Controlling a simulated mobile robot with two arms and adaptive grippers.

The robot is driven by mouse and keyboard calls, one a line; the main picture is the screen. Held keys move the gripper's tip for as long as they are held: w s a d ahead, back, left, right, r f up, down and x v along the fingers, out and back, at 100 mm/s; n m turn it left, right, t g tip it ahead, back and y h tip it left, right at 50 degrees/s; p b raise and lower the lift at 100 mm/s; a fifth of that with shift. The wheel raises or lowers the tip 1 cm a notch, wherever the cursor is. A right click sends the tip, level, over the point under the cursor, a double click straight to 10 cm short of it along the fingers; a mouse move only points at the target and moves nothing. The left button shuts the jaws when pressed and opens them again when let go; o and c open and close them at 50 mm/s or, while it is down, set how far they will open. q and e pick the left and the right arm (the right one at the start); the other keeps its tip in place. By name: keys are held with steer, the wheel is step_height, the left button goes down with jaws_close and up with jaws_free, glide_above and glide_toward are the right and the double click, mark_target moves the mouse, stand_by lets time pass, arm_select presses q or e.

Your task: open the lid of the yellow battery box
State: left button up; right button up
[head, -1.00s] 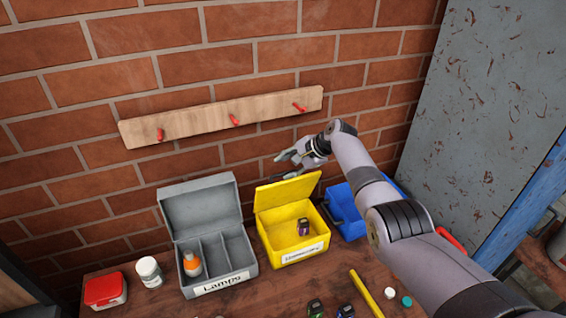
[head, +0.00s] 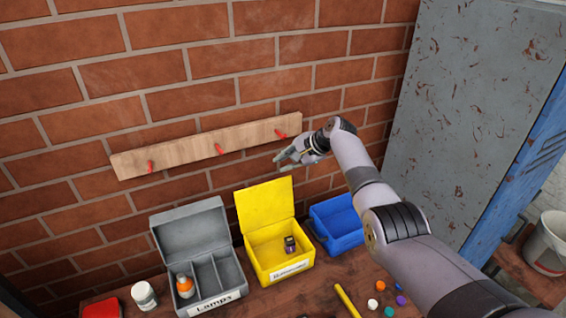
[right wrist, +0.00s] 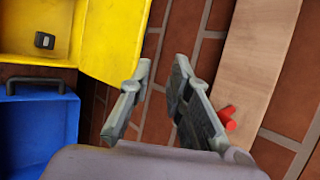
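The yellow battery box (head: 268,270) stands on the workbench with its lid (head: 265,207) raised and leaning back toward the brick wall. A small dark battery (head: 290,244) lies inside it. My right gripper (head: 284,160) is above and behind the raised lid, near the wall, apart from it. In the right wrist view its two fingers (right wrist: 158,88) are spread with nothing between them, and the yellow lid (right wrist: 116,38) is to their left. My left gripper is not in view.
The grey box labelled Lamps (head: 217,299) stands open to the left with an orange-topped bottle (head: 185,285) inside. A blue bin (head: 338,222) is to the right. A wooden rail (head: 200,147) with red pegs (head: 219,149) is on the wall close to my right gripper.

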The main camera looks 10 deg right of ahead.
steer(key=r, duration=0.1)
steer(key=d+r, duration=0.1)
steer(key=r, duration=0.1)
steer(key=d+r, duration=0.1)
steer(key=r, duration=0.1)
steer(key=shift+s+d, duration=0.1)
steer(key=shift+s, duration=0.1)
stand_by(0.3)
steer(key=shift+r, duration=0.1)
stand_by(0.3)
steer(key=v, duration=1.2)
